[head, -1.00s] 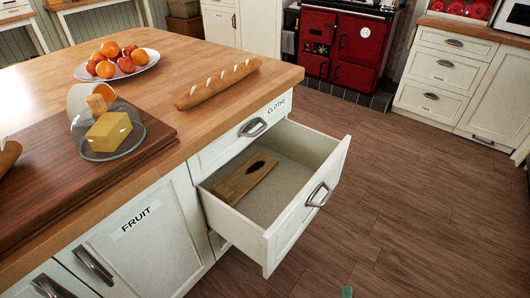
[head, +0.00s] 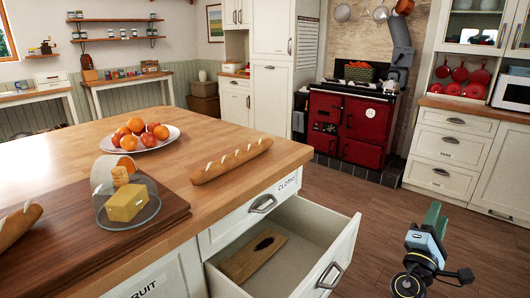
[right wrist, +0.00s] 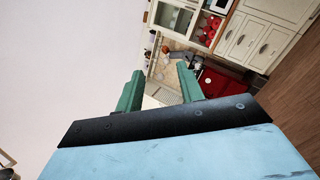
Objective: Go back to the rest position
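My right gripper (head: 434,214) is raised at the right of the head view, over the floor and to the right of the open drawer, clear of furniture. Its green fingers point up. In the right wrist view the two green fingers (right wrist: 158,88) stand apart with nothing between them. My left gripper is not in view. The open drawer (head: 342,255) below the counter holds a wooden board (head: 250,258) with a dark hole, lying flat.
The wooden island top (head: 220,148) carries a plate of fruit (head: 142,135), a baguette (head: 231,161) and a glass-covered cheese (head: 126,203). A red stove (head: 352,125) and white cabinets (head: 447,150) stand behind. Brown floor (head: 385,205) is free around my right gripper.

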